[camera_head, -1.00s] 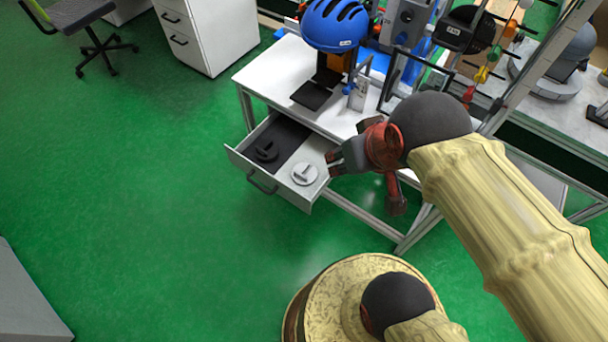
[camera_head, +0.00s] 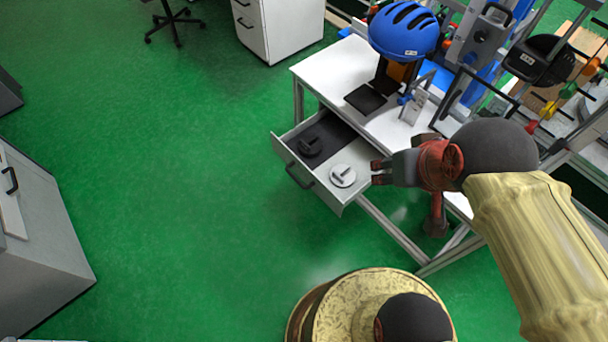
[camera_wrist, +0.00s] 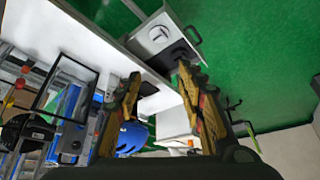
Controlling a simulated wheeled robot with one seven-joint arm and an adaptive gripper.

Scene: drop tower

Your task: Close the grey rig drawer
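The grey rig drawer (camera_head: 296,172) stands pulled out from under the white-topped rig table (camera_head: 318,72), with a dark handle on its front. Inside are a black round piece (camera_head: 310,146) on a dark liner and a white round piece (camera_head: 342,176). My gripper (camera_head: 378,173) appears just right of the drawer's right side in the head view; I cannot tell its height over it. In the wrist view my gripper (camera_wrist: 160,100) has its two fingers spread apart with nothing between them. The drawer (camera_wrist: 162,38) shows there past the fingertips, its handle at the upper right.
A blue helmet (camera_head: 404,32) sits on a stand on the table, with racks and rig posts to its right. A white cabinet (camera_head: 282,30) stands behind, a grey cabinet (camera_head: 45,240) at left. The green floor before the drawer is clear.

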